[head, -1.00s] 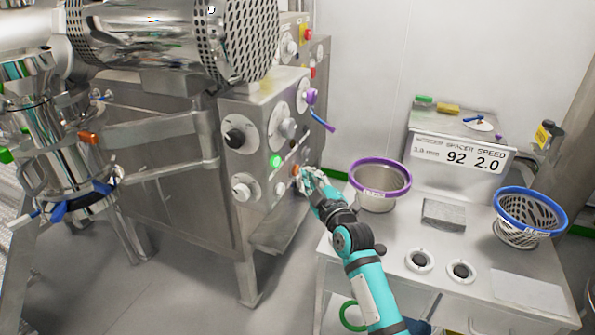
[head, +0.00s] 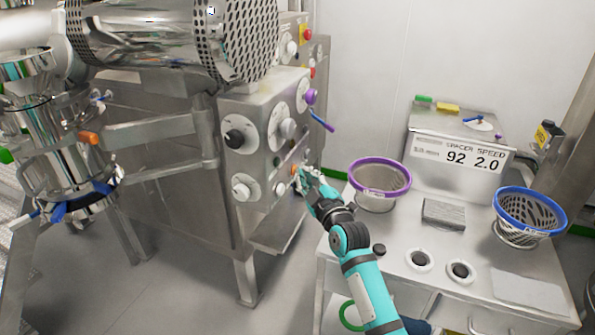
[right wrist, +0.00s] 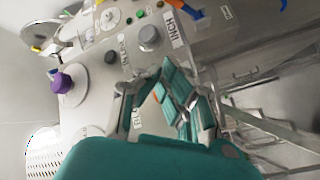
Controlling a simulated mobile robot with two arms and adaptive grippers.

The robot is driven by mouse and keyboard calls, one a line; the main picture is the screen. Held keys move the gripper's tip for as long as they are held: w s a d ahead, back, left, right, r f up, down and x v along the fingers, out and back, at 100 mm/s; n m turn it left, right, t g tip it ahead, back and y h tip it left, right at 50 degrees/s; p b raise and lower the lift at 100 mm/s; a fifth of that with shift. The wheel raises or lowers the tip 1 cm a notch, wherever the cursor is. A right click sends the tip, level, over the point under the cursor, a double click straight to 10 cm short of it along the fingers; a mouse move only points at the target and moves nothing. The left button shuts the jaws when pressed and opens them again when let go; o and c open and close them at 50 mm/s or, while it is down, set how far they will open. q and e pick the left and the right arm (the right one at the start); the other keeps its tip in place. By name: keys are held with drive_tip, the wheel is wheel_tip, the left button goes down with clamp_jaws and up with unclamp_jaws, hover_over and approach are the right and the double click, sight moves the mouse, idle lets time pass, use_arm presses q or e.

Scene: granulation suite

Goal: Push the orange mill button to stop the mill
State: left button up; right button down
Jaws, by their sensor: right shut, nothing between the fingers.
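The orange mill button (head: 294,169) shows partly on the lower right of the steel control panel (head: 257,112). My right gripper (head: 300,175) is shut and empty, with its fingertips right at the button. I cannot tell whether they touch it. A green button (head: 276,161) sits just left of the orange one and looks dark. In the right wrist view my right gripper's fingers (right wrist: 165,97) point at the panel and hide part of it. My left gripper is not in view.
The panel also carries a black knob (head: 235,136) and a purple knob (head: 310,96). A steel table with a purple-rimmed sieve (head: 379,176) and a blue-rimmed basket (head: 530,213) stands on the right, close to my right arm.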

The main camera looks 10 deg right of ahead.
drive_tip(key=shift+s+d, duration=0.55)
drive_tip(key=shift+d, duration=0.2)
drive_tip(key=shift+d+p, duration=0.1)
drive_tip(key=shift+p, duration=0.2)
drive_tip(key=shift+s+d+p, duration=0.2)
drive_tip(key=shift+s+d, duration=0.5)
drive_tip(key=shift+d, duration=0.3)
drive_tip(key=shift+s+d+p, duration=0.2)
drive_tip(key=shift+s+d, duration=0.5)
drive_tip(key=shift+d, duration=0.25)
